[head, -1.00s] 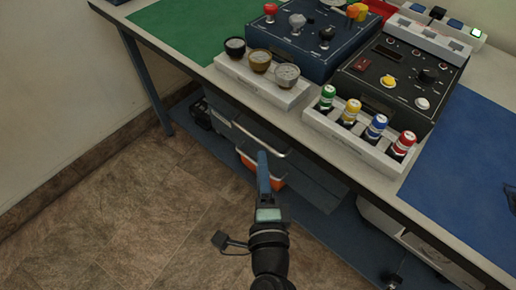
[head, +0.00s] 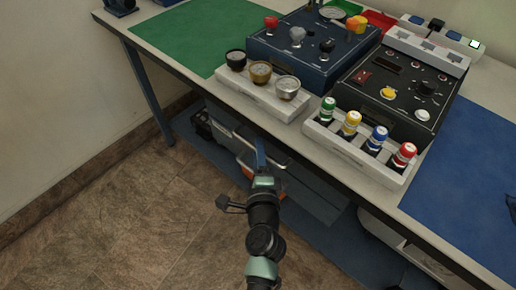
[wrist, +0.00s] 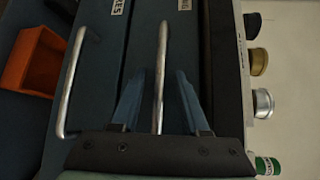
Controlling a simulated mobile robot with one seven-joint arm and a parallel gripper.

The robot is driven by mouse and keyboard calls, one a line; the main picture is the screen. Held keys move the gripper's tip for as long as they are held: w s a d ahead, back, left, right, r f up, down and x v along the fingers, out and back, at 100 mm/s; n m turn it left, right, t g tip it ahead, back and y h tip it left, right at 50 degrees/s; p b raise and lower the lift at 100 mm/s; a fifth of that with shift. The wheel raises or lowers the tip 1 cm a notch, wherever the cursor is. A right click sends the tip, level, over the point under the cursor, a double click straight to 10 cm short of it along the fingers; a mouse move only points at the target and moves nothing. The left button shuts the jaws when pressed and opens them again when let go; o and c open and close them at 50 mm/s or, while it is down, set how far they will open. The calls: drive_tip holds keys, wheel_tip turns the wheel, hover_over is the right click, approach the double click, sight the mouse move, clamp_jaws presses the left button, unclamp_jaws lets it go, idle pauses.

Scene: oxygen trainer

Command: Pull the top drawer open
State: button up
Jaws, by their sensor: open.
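The top drawer (wrist: 193,45) has a dark blue front with a white label and a silver bar handle (wrist: 162,45). It appears shut. In the wrist view the picture is turned, with the tabletop side at the right. My gripper (wrist: 160,75) is open, with one blue finger on each side of the top handle. The bar lies between the fingers; I cannot tell whether either touches it. In the head view my gripper (head: 259,148) reaches under the table edge and hides part of the drawer fronts.
A lower drawer handle (wrist: 66,85) and an orange bin (wrist: 35,60) lie to the left in the wrist view. Above, the table (head: 190,82) carries a gauge rack (head: 262,95), a blue console (head: 300,52) and a bottle rack (head: 350,150). The floor (head: 130,210) in front is clear.

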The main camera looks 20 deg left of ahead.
drive_tip(key=shift+w+a, duration=0.2)
drive_tip(key=shift+w, duration=0.2)
clamp_jaws()
idle(1.3)
